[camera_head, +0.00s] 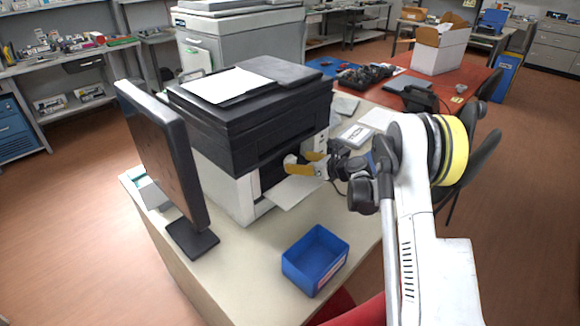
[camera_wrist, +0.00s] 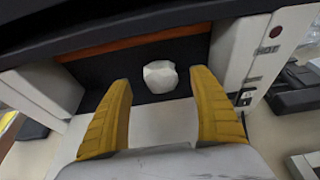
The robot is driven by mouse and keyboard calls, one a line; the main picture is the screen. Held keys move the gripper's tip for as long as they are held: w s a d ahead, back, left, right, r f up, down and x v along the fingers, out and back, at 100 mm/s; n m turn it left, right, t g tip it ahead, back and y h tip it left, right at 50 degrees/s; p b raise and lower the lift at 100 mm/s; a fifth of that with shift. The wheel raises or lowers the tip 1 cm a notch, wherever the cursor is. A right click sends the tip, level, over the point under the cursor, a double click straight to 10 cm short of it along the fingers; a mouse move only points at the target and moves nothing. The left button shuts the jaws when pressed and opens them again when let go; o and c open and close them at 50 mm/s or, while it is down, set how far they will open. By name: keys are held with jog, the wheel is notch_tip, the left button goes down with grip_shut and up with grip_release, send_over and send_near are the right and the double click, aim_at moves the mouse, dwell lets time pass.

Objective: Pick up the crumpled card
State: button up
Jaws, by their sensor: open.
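The crumpled card (camera_wrist: 160,76) is a small white faceted lump. In the wrist view it lies on the dark floor inside the printer opening, near the top middle. My gripper (camera_wrist: 162,84) has two yellow fingers spread wide, one on each side of the view, with the card between and slightly beyond their tips. Nothing is held. In the head view my gripper (camera_head: 297,163) reaches in at the front opening of the printer (camera_head: 245,115), from the right.
The printer's open front flap (camera_head: 292,192) lies below my gripper. The opening's side panel (camera_wrist: 262,50) stands close on the right and an overhang above. A blue bin (camera_head: 315,262) sits on the desk in front; a monitor (camera_head: 165,150) stands left.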

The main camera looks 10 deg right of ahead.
aim_at(292, 159)
jog(key=b+x, duration=0.2)
jog(key=x, duration=0.3)
jog(key=shift+f, duration=0.15)
jog(key=shift+d, duration=0.1)
jog(key=shift+c, duration=0.6)
jog(key=c, duration=0.7)
jog(key=shift+r+p, duration=0.3)
jog(key=shift+r, duration=0.3)
jog(key=r+p, duration=0.1)
jog(key=r, duration=0.1)
jog(key=shift+s+d+r+p, duration=0.15)
jog(key=shift+d+r+p, duration=0.2)
jog(key=shift+d+r, duration=0.05)
jog(key=s+d+p, duration=0.1)
jog(key=d, duration=0.4)
jog(key=s+d+p, duration=0.1)
jog(key=s+d, duration=0.1)
jog(key=d, duration=0.4)
jog(key=s+d+p, duration=0.1)
jog(key=d, duration=0.4)
jog(key=shift+s+d+f, duration=0.15)
jog(key=shift+s+d, duration=0.1)
jog(key=shift+s, duration=0.1)
